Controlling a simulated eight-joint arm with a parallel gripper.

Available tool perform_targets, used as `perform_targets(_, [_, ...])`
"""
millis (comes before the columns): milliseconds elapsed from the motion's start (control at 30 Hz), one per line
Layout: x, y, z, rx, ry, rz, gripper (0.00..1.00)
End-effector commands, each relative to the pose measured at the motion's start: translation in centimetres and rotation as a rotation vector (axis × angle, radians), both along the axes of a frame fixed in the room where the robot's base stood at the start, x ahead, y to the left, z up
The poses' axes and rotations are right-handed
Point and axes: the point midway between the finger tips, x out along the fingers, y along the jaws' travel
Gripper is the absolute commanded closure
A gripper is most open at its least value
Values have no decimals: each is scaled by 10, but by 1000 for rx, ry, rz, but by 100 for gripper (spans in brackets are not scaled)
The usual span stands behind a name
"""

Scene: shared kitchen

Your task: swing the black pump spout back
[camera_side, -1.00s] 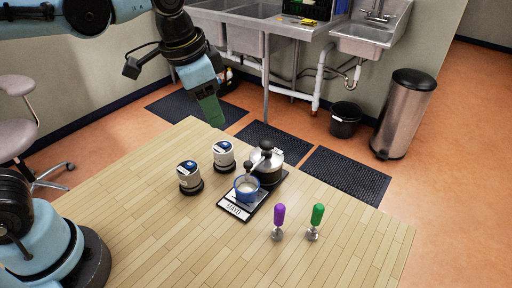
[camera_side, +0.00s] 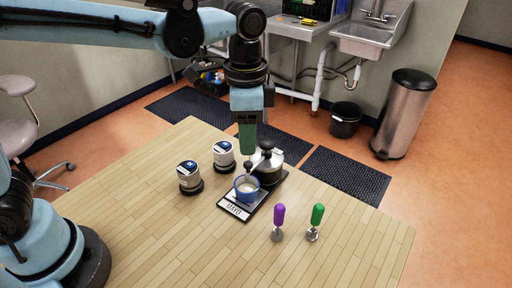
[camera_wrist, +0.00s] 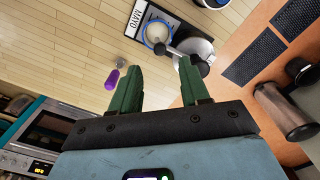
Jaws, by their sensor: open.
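The pump is a steel pot (camera_side: 268,172) with a black knob (camera_side: 267,146) on top. Its thin spout ends in a black tip (camera_side: 248,167) over a blue-rimmed cup (camera_side: 246,189) with pale contents. The wrist view also shows the pot (camera_wrist: 197,48), the knob (camera_wrist: 201,68) and the spout tip (camera_wrist: 159,48) over the cup (camera_wrist: 158,31). My gripper (camera_side: 247,150) points down close to the pump in the side view. Its green fingers (camera_wrist: 160,74) are apart and empty in the wrist view. I cannot tell whether a finger touches the spout.
The cup stands on a black board (camera_side: 234,209) marked MAYO. A purple-handled tool (camera_side: 279,216) and a green-handled tool (camera_side: 317,218) stand at front right. The front table is clear.

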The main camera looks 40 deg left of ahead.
Motion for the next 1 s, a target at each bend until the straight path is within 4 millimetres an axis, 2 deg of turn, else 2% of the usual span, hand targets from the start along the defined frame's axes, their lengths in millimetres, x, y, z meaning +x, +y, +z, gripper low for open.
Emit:
perform_targets(200, [0,0,-33,0,0,1,54])
perform_targets(400, [0,0,-53,-1,-1,1,54])
perform_targets(833, [0,0,-60,0,0,1,54])
perform_targets(1000, [0,0,-60,-1,-1,1,79])
